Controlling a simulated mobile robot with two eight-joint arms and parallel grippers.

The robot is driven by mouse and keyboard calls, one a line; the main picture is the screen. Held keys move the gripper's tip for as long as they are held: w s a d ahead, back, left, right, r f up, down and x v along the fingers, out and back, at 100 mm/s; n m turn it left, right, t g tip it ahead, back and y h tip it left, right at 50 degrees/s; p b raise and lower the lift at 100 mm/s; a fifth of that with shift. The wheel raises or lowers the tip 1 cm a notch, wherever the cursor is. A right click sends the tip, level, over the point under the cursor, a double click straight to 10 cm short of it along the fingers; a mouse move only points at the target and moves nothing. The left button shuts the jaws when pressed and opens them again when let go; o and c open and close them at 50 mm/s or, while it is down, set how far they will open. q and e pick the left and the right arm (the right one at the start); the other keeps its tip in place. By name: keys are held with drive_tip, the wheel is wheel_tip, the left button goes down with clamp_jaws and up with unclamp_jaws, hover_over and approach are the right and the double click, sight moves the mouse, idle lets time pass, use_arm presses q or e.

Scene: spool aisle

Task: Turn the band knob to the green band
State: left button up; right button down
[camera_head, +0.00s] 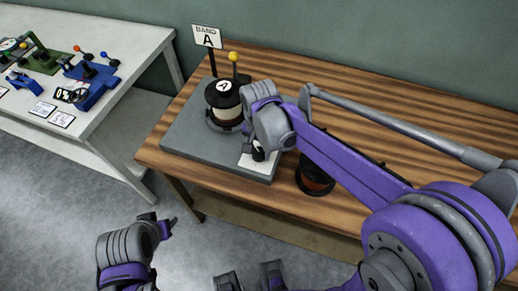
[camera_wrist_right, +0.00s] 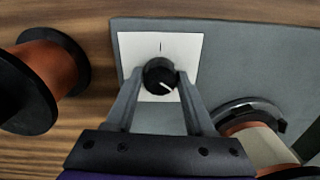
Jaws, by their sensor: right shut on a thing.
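The black band knob (camera_wrist_right: 160,76) sits on a white square plate (camera_wrist_right: 187,45) on the grey base (camera_head: 185,135). Its white pointer line points toward the lower right in the wrist view; a short black tick is at the plate's top. My right gripper (camera_wrist_right: 158,82) is shut on the knob, one finger on each side. In the head view my right wrist covers most of the grip. A green band is not visible. My left gripper (camera_head: 160,226) is at the lower left, away from the table; its jaw opening is unclear.
A spool (camera_head: 225,102) marked A stands on the base, near a yellow-tipped post (camera_head: 234,62) and a "BAND A" sign (camera_head: 207,37). A red-orange spool (camera_wrist_right: 44,78) stands beside the base on the wooden table (camera_head: 400,115). A white table (camera_head: 120,45) with small devices is left.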

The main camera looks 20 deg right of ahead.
sight(259, 152)
drive_tip(key=shift+c, duration=1.3)
unclamp_jaws()
use_arm(q)
drive_tip(key=shift+w+r+p, duration=0.15)
drive_tip(key=shift+r+p, duration=0.3)
drive_tip(key=shift+r, duration=0.05)
use_arm(e)
wheel_tip(259, 152, up, 11)
drive_tip(key=shift+f, duration=0.15)
